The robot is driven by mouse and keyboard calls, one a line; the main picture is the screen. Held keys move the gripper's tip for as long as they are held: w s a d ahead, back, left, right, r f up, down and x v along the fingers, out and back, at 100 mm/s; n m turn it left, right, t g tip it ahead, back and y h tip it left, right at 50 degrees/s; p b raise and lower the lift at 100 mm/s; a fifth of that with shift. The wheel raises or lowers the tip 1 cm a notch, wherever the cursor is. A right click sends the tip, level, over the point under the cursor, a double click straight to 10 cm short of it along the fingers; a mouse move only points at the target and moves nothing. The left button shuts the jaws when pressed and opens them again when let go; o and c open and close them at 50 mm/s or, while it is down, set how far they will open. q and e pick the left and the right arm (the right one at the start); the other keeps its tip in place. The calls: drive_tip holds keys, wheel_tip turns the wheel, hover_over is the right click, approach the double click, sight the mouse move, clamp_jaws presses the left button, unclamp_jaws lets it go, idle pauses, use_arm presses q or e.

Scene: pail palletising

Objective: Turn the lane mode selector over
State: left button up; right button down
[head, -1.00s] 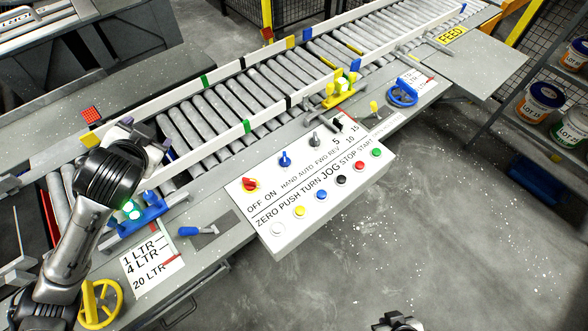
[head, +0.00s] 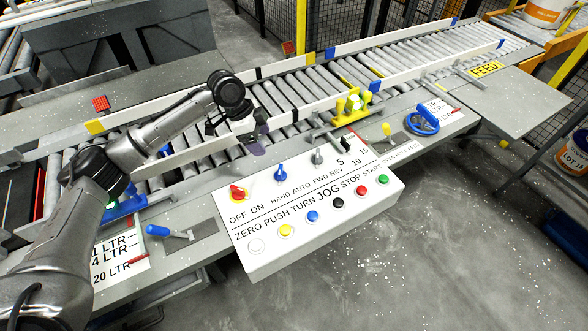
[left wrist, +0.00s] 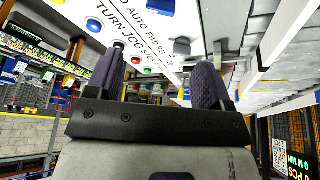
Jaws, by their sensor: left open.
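The white control panel (head: 262,262) carries a blue selector knob (head: 281,172) above the words HAND AUTO and a grey knob (head: 317,157) above FWD REV. No label reading "lane mode" is legible. My left gripper (head: 257,146) is open and empty, above the near conveyor rail, up and left of the blue knob and apart from it. In the left wrist view its two fingers (left wrist: 160,80) are spread, with the panel beyond them; the grey knob (left wrist: 182,47) shows between the fingertips and part of the blue knob (left wrist: 160,5) at the top edge. My right gripper is out of view.
A yellow clamp (head: 350,108) and blue handwheel (head: 424,120) stand to the right. Open floor lies in front.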

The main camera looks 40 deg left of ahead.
sight(281, 169)
use_arm(q)
drive_tip(key=shift+m, duration=0.3)
drive_tip(key=b+x, duration=0.4)
drive_tip(key=x, duration=0.9)
drive_tip(key=shift+d+f, duration=0.1)
drive_tip(key=shift+f, duration=0.35)
drive_tip(key=shift+c, duration=0.4)
